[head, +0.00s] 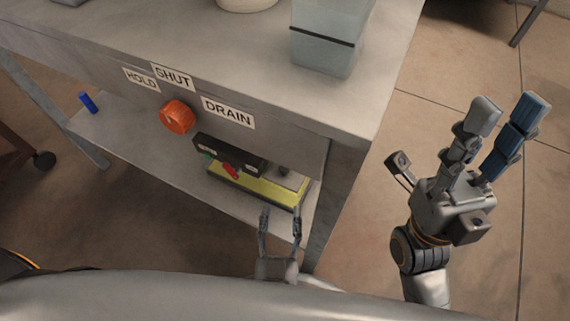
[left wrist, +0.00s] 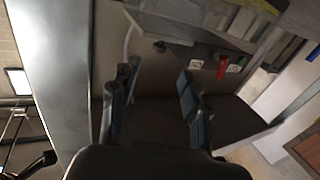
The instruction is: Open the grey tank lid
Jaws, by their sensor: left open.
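No grey tank lid can be made out in either view. A translucent blue-grey container (head: 322,55) with a dark band stands on the metal table, its top cut off by the frame edge; I cannot tell whether it is the tank. My left gripper (head: 281,213) is open and empty, low in front of the table near the shelf's right end. Its two separated fingers (left wrist: 159,72) also show in the left wrist view. My right gripper (head: 508,108) is open and empty, its fingers pointing up, to the right of the table over bare floor.
The metal table (head: 215,45) carries HOLD, SHUT and DRAIN labels around an orange knob (head: 177,117). On its lower shelf (head: 135,135) are a blue cylinder (head: 88,102), a yellow tray (head: 262,191) and a dark box (head: 228,152).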

